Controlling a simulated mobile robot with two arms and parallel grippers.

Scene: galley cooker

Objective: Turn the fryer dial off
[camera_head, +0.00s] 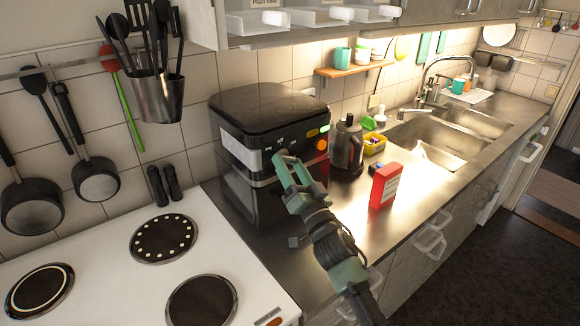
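The fryer (268,108) is a black box-shaped appliance on the metal counter, with a pale panel on its left front. A small round orange dial (322,145) sits at the right end of its front, below yellow and green lit spots. The dial's exact setting is too small to read. My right gripper (286,160) is in front of the fryer's lower front, left of and slightly below the dial. Its two fingers are apart with nothing between them. It appears clear of the dial. My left gripper is not in view.
A dark kettle (346,146) stands just right of the fryer. A red box (385,186) stands on the counter right of my arm. A yellow container (374,144) is behind it. The white cooker top (110,247) is at left, and the sink (440,140) at right.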

